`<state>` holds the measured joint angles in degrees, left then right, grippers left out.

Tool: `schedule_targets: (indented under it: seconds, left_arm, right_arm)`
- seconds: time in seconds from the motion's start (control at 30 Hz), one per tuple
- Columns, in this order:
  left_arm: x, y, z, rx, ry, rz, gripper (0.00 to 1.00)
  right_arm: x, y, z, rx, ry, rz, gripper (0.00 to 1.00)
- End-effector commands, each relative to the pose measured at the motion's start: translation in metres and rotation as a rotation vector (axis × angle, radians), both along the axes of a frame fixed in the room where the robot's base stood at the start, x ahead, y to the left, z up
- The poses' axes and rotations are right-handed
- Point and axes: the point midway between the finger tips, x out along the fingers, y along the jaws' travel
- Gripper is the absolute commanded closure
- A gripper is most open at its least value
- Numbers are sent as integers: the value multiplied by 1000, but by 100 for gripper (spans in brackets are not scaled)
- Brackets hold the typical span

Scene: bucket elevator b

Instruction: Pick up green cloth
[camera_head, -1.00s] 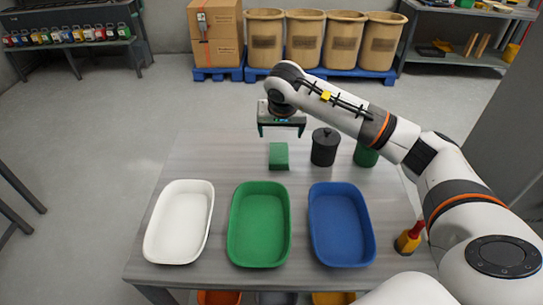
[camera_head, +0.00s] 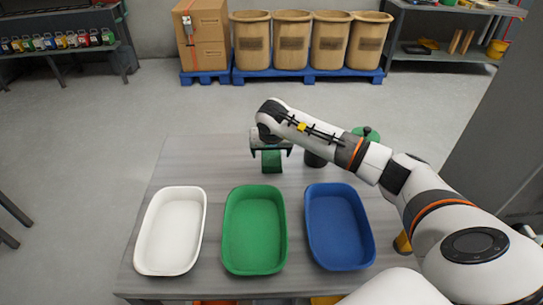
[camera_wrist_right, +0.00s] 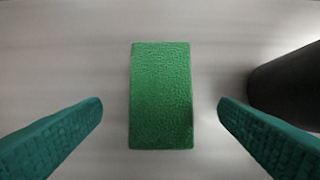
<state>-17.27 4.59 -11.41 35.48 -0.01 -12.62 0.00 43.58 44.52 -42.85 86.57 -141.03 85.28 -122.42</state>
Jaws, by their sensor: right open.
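The green cloth (camera_head: 272,161) lies as a small folded block on the grey table, behind the green tray. In the right wrist view the cloth (camera_wrist_right: 161,96) lies upright in the picture, between the two fingers and apart from both. My right gripper (camera_head: 271,152) is above the cloth, pointing down, open and empty. In the right wrist view its teal fingers (camera_wrist_right: 160,112) are wide apart on either side of the cloth. The gripper hides part of the cloth in the head view. My left gripper is not in view.
A white tray (camera_head: 171,231), a green tray (camera_head: 254,230) and a blue tray (camera_head: 339,228) stand along the table's front. A dark canister (camera_head: 314,159) stands close right of the gripper, partly behind my arm. A green container (camera_head: 367,134) is farther right. The table's left rear is clear.

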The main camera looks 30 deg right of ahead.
Motion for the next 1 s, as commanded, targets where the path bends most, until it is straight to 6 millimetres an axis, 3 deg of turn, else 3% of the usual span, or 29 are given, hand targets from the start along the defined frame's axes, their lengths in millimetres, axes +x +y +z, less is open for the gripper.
schedule_targets:
  seconds: [0.2,0.47,0.5,0.8,1.0]
  left_arm:
    - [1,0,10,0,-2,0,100]
    - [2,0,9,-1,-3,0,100]
    - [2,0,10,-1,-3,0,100]
    - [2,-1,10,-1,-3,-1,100]
    - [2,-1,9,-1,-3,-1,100]
  right_arm:
    - [7,-7,-28,1,3,-1,16]
    - [8,-8,-32,1,1,0,16]
    - [8,-8,-32,1,1,0,18]
    - [8,-8,-31,1,1,0,64]
    - [8,-8,-31,0,0,0,65]
